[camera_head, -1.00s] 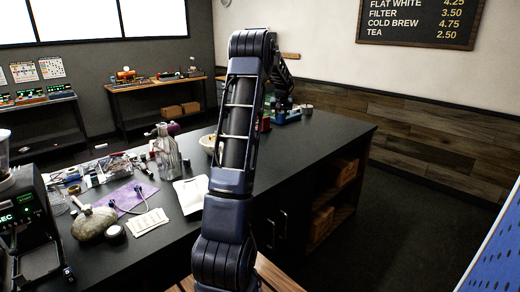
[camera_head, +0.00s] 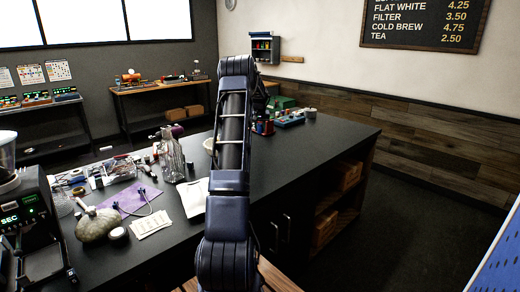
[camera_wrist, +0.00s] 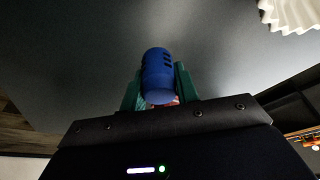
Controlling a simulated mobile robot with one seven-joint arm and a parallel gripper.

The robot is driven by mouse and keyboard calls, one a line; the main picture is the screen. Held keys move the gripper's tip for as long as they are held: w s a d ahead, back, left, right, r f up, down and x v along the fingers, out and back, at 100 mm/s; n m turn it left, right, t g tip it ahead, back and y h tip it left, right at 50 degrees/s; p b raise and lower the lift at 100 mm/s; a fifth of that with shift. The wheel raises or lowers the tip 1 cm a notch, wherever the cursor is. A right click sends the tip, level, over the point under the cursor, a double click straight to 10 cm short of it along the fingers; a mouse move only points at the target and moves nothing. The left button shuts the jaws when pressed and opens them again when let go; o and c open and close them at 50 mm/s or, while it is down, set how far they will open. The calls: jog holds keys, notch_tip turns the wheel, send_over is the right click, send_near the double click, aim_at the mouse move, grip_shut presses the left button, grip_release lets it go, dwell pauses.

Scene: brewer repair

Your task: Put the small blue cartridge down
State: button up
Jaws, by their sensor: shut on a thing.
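The small blue cartridge (camera_wrist: 157,76) shows in the middle of the wrist view. My gripper (camera_wrist: 158,90) is shut on it, with a green finger on each side. Behind the cartridge is a dark, plain surface, which looks like the counter top; I cannot tell how far away it is. In the head view my arm stands over the dark counter (camera_head: 300,160), and my gripper and the cartridge are hidden behind the arm.
A blue tray of small items (camera_head: 289,121) sits at the far end. The counter's right part is clear. A white fluted item (camera_wrist: 292,14) shows in the wrist view.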

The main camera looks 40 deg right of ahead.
aim_at(260, 152)
notch_tip(260, 152, down, 12)
jog(key=shift+f, duration=0.25)
dwell(0.3)
jog(key=shift+f, duration=0.2)
jog(key=o, duration=1)
jog(key=shift+c, duration=0.2)
jog(key=shift+r, duration=0.1)
